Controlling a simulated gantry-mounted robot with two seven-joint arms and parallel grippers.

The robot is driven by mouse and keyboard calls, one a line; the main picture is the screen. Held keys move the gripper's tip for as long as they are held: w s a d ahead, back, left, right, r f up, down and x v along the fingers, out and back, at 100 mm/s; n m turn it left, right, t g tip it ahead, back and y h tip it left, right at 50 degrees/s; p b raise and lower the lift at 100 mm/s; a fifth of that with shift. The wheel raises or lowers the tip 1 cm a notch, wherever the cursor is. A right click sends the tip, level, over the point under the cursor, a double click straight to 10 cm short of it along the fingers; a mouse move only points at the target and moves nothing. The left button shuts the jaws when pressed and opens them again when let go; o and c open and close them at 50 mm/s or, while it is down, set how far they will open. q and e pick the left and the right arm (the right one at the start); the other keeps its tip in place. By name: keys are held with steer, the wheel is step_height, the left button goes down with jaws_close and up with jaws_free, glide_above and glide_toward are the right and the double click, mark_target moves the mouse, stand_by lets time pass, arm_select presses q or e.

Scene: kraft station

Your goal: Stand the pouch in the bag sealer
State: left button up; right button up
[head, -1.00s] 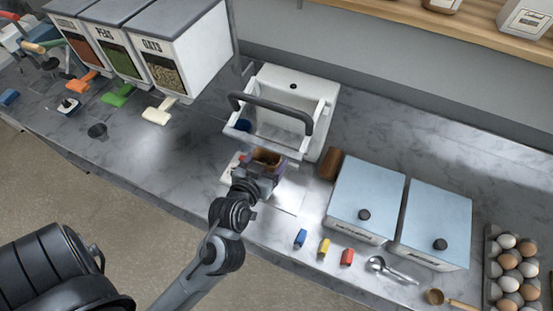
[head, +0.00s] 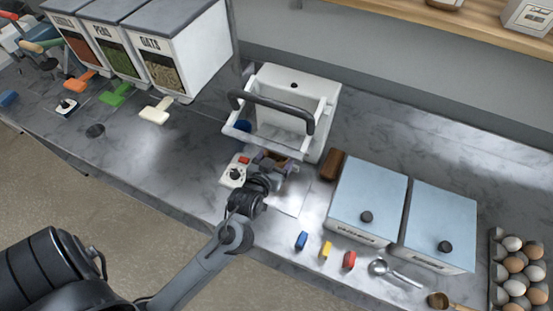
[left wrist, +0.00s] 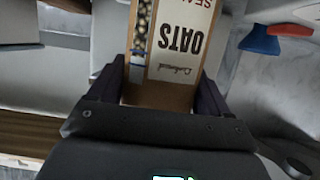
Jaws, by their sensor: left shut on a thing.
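The pouch (left wrist: 180,45) is brown kraft with a white OATS label and a clear window of oats. In the left wrist view it is upside down between my left gripper's fingers. My left gripper (head: 274,163) is shut on it, just in front of the bag sealer. The bag sealer (head: 327,118) is a white open-topped frame with a raised dark handle (head: 272,104). The pouch looks outside the frame; whether they touch is unclear. My right gripper is not in view.
A white control box (head: 233,173) with a red button stands left of my gripper. Blue, yellow and red clips (head: 325,250) lie in front. Dispensers (head: 190,50) stand at left; counter between is mostly clear.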

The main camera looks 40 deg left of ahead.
arm_select(q)
steer(key=shift+w, duration=0.1)
steer(key=shift+f, duration=0.2)
steer(key=o, duration=1.5)
steer(key=shift+r, duration=0.1)
